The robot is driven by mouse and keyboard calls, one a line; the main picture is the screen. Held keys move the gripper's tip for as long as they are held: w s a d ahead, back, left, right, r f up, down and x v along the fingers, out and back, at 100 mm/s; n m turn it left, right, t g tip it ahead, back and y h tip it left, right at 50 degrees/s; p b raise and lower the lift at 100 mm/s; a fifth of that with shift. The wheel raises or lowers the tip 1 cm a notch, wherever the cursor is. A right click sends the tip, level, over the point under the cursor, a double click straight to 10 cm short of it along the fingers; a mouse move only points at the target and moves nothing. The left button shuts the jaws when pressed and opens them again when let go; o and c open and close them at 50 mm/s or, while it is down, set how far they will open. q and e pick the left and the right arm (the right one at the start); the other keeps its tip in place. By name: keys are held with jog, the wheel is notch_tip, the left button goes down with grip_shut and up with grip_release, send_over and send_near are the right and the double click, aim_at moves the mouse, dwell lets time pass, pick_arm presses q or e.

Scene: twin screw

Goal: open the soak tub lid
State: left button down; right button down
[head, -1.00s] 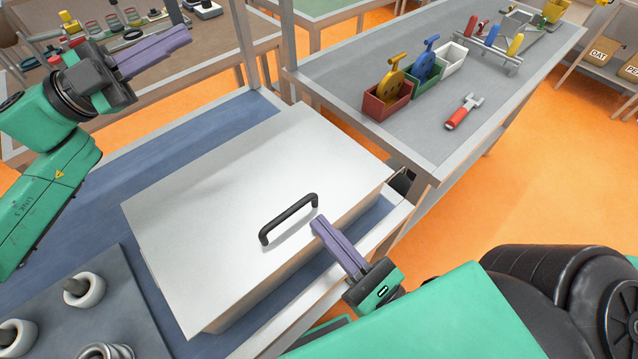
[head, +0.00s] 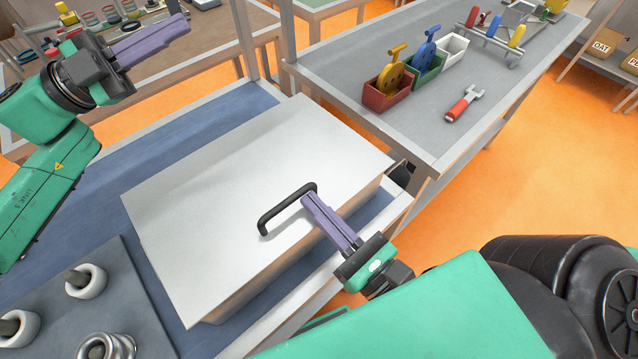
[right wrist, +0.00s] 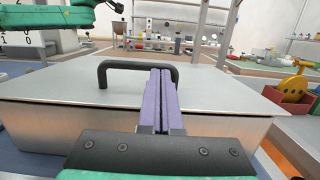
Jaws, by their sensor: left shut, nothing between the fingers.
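The soak tub (head: 262,285) is a pale metal box with a flat lid (head: 220,190) lying on it, closed. A black bar handle (head: 284,211) stands near the lid's front right edge; it also shows in the right wrist view (right wrist: 122,64). My right gripper (head: 308,197) has its purple fingers together at the far right end of the handle. In the right wrist view the fingers (right wrist: 161,72) overlap the handle's right end; I cannot tell whether they touch it. My left gripper (head: 186,27) is shut and empty, raised at the upper left, away from the tub.
A grey board (head: 120,275) with white rings and a metal coil lies left of the tub. A grey side table (head: 400,120) at the right holds coloured bins and a red-handled tool (head: 463,104). A blue surface (head: 160,135) behind the tub is clear.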

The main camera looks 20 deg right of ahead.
pick_arm(q)
jog(key=c, duration=0.9)
grip_release()
jog(key=shift+a, duration=0.1)
pick_arm(e)
jog(key=shift+r, duration=0.1)
